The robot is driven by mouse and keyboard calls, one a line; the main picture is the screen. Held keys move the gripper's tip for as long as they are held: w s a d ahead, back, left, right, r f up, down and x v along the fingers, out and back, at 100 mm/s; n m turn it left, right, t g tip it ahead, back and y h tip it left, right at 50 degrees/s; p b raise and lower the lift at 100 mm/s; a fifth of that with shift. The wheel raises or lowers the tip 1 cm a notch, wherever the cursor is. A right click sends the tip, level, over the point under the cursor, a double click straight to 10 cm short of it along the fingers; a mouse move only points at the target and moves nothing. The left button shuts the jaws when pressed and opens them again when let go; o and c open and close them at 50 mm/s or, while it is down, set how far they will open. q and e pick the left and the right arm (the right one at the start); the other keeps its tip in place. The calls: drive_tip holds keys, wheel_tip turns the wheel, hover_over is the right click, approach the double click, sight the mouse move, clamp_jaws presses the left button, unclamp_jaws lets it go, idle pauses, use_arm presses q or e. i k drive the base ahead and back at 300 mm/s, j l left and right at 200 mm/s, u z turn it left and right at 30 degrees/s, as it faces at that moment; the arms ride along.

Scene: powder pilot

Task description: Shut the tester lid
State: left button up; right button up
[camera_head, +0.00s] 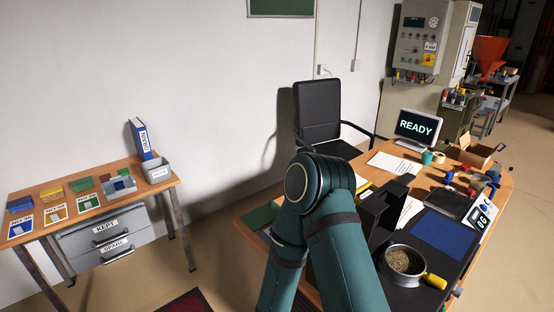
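A black box-like device (385,213) stands on the desk just right of my bent teal arm. I take it for the tester, but I cannot be sure. A dark panel on it seems to stand upright, and my arm hides part of its left side. I cannot make out clearly which part is its lid. The bent arm is mine and fills the lower middle of the view. Neither of my grippers shows.
The desk (388,158) holds a screen reading READY (417,127), a round pan of granules (403,261), a blue mat (440,234) and a scale (482,218). A black chair (318,112) stands behind. A side table with labelled trays (87,203) is at left.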

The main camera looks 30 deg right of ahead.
sight(379, 213)
drive_tip(key=i+j+z, duration=0.1)
drive_tip(key=z, duration=0.35)
drive_tip(key=i+j+z, duration=0.2)
drive_tip(key=z, duration=0.2)
drive_tip(key=i+j+z, duration=0.15)
drive_tip(key=z, duration=0.3)
drive_tip(key=i+j+z, duration=0.15)
drive_tip(key=z, duration=0.2)
drive_tip(key=j+z, duration=0.4)
drive_tip(key=i+j+z, duration=0.15)
drive_tip(key=z, duration=0.2)
drive_tip(key=i+j+z, duration=0.1)
drive_tip(key=j+z, duration=0.6)
drive_tip(key=j, duration=0.2)
